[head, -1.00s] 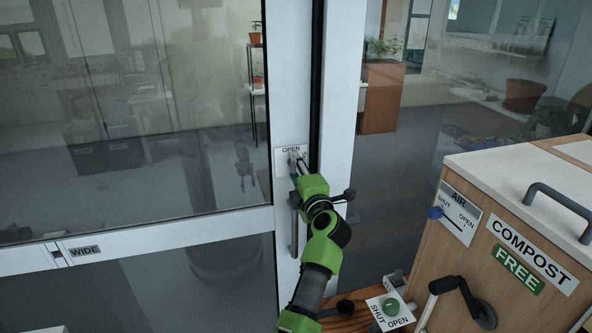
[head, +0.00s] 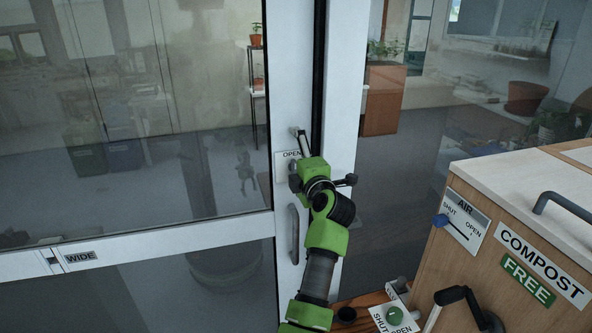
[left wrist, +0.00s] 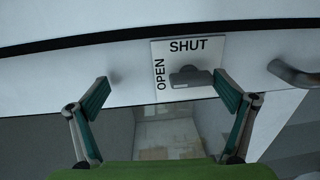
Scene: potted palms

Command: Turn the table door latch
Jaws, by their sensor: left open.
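A white plate (head: 284,158) marked OPEN is on the white door frame in the head view. In the left wrist view the plate (left wrist: 216,46) reads SHUT and OPEN and carries a dark grey latch (left wrist: 190,77). My left gripper (head: 303,145) is in front of the plate and hides part of it and the latch. In the left wrist view the left gripper (left wrist: 162,82) is open, its green-padded fingers apart, with the latch between them, nearer the right finger. Nothing is held; contact cannot be told. My right gripper is not in view.
A vertical door handle (head: 294,234) is below the plate; it also shows in the left wrist view (left wrist: 293,75). A wooden compost box (head: 440,262) with a blue AIR slider (head: 440,220) and a crank (head: 470,299) stands at right. A green knob (head: 394,314) is beside it.

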